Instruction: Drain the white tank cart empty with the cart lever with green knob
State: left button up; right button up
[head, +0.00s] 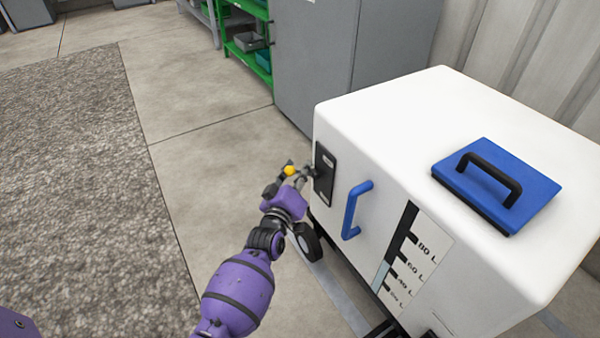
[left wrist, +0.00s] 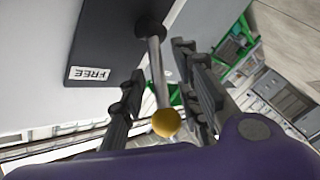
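The white tank cart (head: 460,110) fills the right of the head view. Its gauge (head: 395,255) is dark above and pale blue in the lower part, beside marks up to 80 L. A black plate (head: 325,174) on its side carries a metal lever with a yellow knob (head: 290,171); the knob also shows in the left wrist view (left wrist: 166,123). No green knob shows. My left gripper (left wrist: 160,95) is open, with one finger on each side of the lever's metal rod. A gap shows on both sides of the rod. My right gripper is not in view.
A blue handle (head: 355,210) sticks out beside the plate, and a blue lid (head: 500,185) sits on top. The plate's label reads FREE (left wrist: 90,73). A grey cabinet (head: 315,60) and green shelf (head: 247,45) stand behind. The floor at left is clear.

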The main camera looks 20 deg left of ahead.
pick_arm(q)
grip_shut()
